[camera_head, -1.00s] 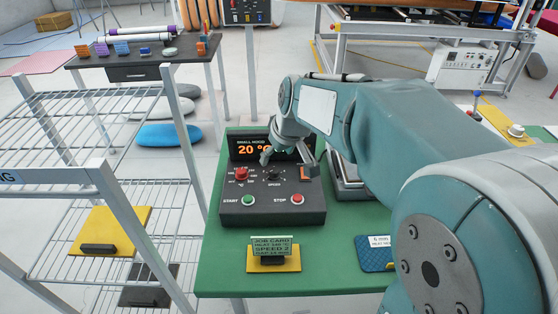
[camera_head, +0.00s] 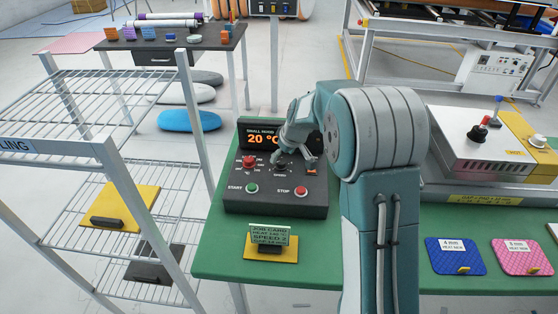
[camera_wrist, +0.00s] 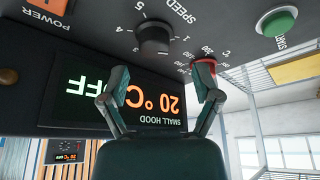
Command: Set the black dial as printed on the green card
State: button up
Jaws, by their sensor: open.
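The black dial (camera_head: 280,168), marked SPEED, sits on the dark control box (camera_head: 275,205). It also shows upside down in the wrist view (camera_wrist: 153,38), with numbers around it; I cannot read its setting surely. The green card (camera_head: 270,236) stands on a yellow base in front of the box and reads JOB CARD, a HEAT line, SPEED 2 and a small last line. My gripper (camera_wrist: 163,82) is open and empty, its two fingers spread in front of the panel. The black dial appears beyond and between the fingertips, with no contact visible.
A red dial (camera_head: 249,161) is left of the black one, near the right finger in the wrist view. Green START (camera_head: 252,188) and red STOP (camera_head: 301,191) buttons sit below. The display (camera_head: 260,136) reads 20 °C. A wire rack (camera_head: 130,170) stands left; a press (camera_head: 490,145) stands right.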

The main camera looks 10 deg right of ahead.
aim_at(282, 161)
jog(key=shift+w+d+f, duration=0.25)
jog(key=shift+d+f, duration=0.05)
jog(key=shift+f, duration=0.3)
jog(key=shift+w+d+f, duration=0.2)
jog(key=shift+d+f, duration=0.05)
jog(key=shift+f, duration=0.35)
jog(key=shift+w+a+f, duration=0.15)
jog(key=shift+f, duration=0.3)
jog(key=shift+a, duration=0.65)
jog(key=shift+c, duration=0.4)
jog(key=shift+d, duration=0.15)
jog(key=c, duration=1)
jog(key=shift+d, duration=0.25)
grip_shut()
